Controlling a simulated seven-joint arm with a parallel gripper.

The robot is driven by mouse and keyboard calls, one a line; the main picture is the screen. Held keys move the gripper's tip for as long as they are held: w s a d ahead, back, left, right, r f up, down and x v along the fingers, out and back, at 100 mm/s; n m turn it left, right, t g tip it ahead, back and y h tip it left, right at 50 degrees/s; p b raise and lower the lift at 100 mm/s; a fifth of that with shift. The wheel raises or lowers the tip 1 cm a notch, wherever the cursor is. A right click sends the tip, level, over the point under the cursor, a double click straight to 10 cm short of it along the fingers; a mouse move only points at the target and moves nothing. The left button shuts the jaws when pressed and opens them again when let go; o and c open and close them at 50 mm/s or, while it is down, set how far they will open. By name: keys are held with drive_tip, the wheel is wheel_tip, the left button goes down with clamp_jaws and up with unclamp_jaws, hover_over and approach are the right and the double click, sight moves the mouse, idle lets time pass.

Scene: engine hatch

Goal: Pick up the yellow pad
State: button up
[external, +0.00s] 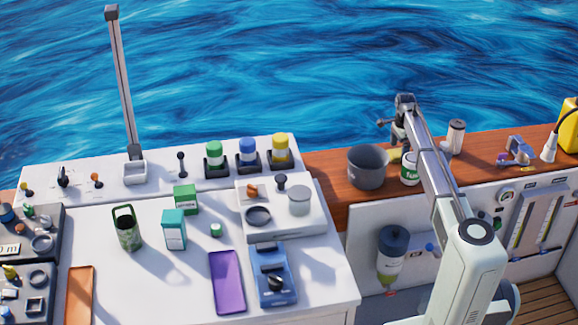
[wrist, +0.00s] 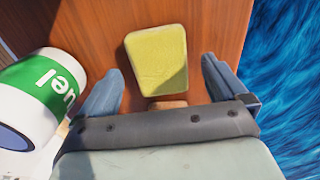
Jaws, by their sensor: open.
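The yellow pad (wrist: 157,60) lies on the brown wooden ledge in the wrist view, a rounded block between and just beyond my fingers. In the external view a small part of the yellow pad (external: 394,156) shows beside the grey bucket, mostly hidden by my arm and gripper. My gripper (wrist: 162,88) is open and empty, with one finger to each side of the pad's near end. It also shows in the external view (external: 397,140), above the wooden ledge. I cannot tell how high the fingertips are above the wood.
A grey bucket (external: 367,167) stands left of the pad. A white cylinder (external: 456,136) stands to the right. Water lies beyond the ledge (external: 330,163).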

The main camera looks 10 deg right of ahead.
drive_tip(key=shift+f, duration=0.65)
drive_tip(key=c, duration=1.1)
drive_tip(key=shift+c, duration=0.2)
